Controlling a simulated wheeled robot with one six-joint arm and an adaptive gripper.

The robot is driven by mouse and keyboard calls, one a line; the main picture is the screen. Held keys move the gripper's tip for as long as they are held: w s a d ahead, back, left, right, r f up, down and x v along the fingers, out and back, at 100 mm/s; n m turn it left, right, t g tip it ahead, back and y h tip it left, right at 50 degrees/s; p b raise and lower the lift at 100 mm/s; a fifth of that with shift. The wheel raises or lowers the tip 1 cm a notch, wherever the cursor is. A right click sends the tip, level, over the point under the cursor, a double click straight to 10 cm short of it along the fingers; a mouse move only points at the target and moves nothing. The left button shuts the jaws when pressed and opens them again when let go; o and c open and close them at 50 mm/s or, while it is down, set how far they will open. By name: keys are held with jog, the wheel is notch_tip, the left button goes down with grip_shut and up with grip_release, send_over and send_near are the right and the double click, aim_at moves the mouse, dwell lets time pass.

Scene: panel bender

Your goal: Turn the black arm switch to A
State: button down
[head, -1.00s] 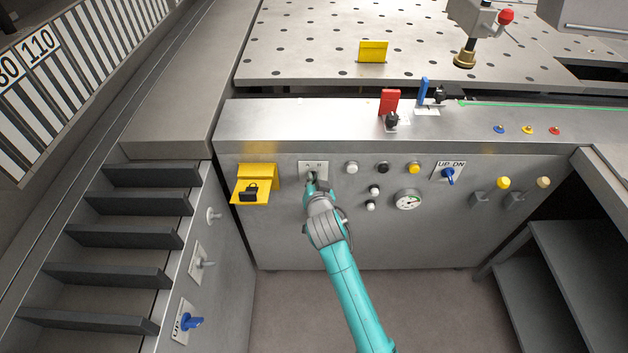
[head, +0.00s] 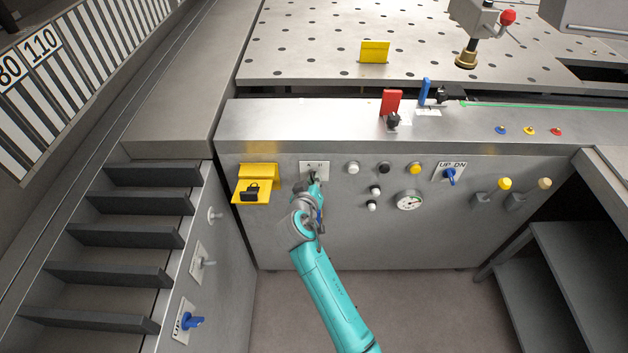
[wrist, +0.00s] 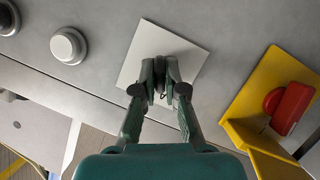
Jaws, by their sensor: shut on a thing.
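The A/B plate (head: 322,165) is a small white label on the grey front panel, right of the yellow bracket. It also shows in the wrist view (wrist: 141,48), tilted and without readable letters. The black arm switch sits on this plate and is mostly hidden by my fingers, so I cannot tell which letter it points to. My gripper (head: 315,183) is at the plate's lower part. In the wrist view my gripper (wrist: 160,76) has its fingertips closed together over the plate's middle, shut on the switch.
The yellow bracket (head: 258,172) with a black padlock-like mark juts out left of the plate; a red part (wrist: 288,106) shows in it from the wrist. A white button (head: 352,168) is close on the right. Stepped dark ledges (head: 140,205) stand at the left.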

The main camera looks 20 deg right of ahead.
jog(key=shift+n, duration=0.3)
dwell(0.4)
jog(key=c, duration=1.2)
grip_release()
jog(key=shift+c, duration=0.2)
jog(key=v, duration=1.2)
jog(key=shift+a+f, duration=0.1)
jog(key=shift+f, duration=0.05)
